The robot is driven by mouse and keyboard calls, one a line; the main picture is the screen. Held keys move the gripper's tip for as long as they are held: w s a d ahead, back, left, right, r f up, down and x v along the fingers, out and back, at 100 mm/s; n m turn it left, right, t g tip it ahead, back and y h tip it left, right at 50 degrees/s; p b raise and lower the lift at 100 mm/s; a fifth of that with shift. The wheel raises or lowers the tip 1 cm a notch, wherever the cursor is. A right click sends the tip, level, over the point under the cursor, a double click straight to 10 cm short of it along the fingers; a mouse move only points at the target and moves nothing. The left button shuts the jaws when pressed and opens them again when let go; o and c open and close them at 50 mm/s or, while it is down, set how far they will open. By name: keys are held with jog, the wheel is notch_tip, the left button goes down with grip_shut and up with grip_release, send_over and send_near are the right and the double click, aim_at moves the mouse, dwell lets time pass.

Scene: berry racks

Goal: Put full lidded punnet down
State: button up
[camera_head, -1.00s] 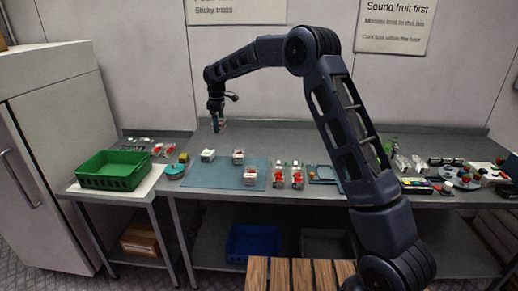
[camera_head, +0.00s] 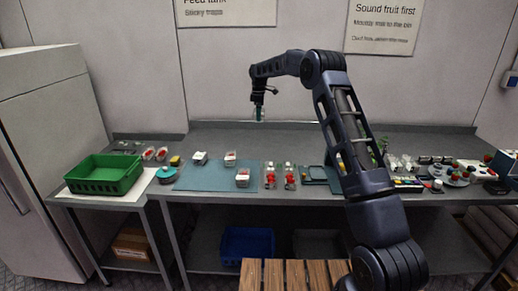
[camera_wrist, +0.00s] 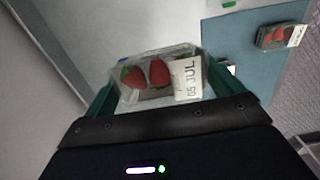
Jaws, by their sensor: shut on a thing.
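My gripper (camera_head: 259,113) hangs fingers down over the back of the grey bench, near the wall. In the wrist view it is shut on a clear lidded punnet (camera_wrist: 160,76) with red strawberries and a white label reading "05 JUL". The punnet sits between the two green fingers, well above the bench; in the head view it is too small to make out. Other punnets stand on the blue mat (camera_head: 210,180): one at its front right (camera_head: 242,177), one at its back (camera_head: 230,159), and one at its back left (camera_head: 199,158).
A green crate (camera_head: 104,174) stands on the left side table, with a teal round item (camera_head: 166,175) beside it. Red-filled trays (camera_head: 279,177) stand right of the mat. Small items crowd the bench's right. The back strip of the bench is clear.

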notch_tip(320, 180, down, 18)
jog(key=shift+f, duration=0.2)
dwell(0.4)
jog(key=shift+f, duration=0.15)
jog(key=o, duration=0.7)
notch_tip(320, 180, up, 12)
jog(key=shift+r, duration=0.25)
